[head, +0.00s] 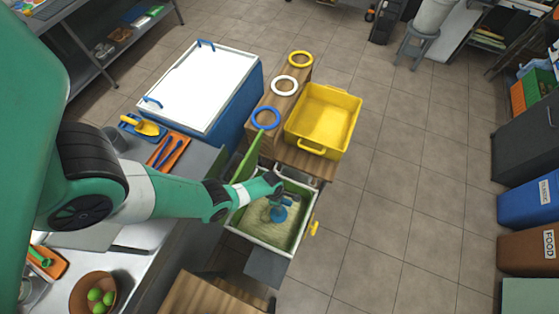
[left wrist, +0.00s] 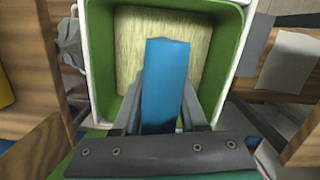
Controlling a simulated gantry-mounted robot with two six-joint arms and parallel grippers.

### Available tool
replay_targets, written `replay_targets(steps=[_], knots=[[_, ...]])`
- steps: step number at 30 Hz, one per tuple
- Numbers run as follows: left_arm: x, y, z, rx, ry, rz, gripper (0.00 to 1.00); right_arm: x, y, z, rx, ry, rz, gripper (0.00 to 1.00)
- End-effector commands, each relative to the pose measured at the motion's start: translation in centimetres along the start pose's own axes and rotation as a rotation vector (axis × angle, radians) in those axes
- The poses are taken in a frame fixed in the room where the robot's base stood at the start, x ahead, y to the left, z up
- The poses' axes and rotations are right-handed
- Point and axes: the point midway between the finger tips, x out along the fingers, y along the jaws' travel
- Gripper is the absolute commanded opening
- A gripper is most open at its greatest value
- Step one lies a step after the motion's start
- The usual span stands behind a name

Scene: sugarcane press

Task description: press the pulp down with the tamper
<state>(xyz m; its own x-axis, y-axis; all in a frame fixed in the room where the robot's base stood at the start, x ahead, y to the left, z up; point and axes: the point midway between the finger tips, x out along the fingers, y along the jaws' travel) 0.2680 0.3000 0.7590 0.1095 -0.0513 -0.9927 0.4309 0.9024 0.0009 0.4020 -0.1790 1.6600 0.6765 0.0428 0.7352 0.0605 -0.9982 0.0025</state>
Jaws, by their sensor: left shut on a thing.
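The pulp (head: 252,216) is pale yellow and lies in a white bin with a green inside (head: 262,241). In the left wrist view the pulp (left wrist: 130,45) also shows, with a flat-looking surface, inside the green walls (left wrist: 102,60). My left gripper (head: 277,199) is over the bin and shut on the blue tamper (head: 280,214). The tamper's blue handle (left wrist: 166,75) stands between the two fingers in the left wrist view. The tamper's lower end is at or just above the pulp; I cannot tell if it touches. My right gripper is in neither view.
A yellow tub (head: 345,108) and a wooden stand with blue, white and yellow rings (head: 284,86) are behind the bin. A blue chest with a white lid (head: 205,85) stands at back left. Open tiled floor (head: 400,180) lies to the right.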

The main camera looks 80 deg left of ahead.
Motion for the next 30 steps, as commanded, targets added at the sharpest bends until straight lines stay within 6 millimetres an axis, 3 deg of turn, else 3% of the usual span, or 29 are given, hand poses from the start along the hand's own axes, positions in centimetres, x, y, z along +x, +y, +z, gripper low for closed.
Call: replay_targets(steps=[20, 30], knots=[[1.9, -0.1, -0.3, 0.0, 0.001, -0.001, 0.0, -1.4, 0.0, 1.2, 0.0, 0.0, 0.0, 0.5], [1.9, -0.1, -0.3, 0.0, 0.001, -0.002, 0.0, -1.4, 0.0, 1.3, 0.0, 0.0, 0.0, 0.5]])
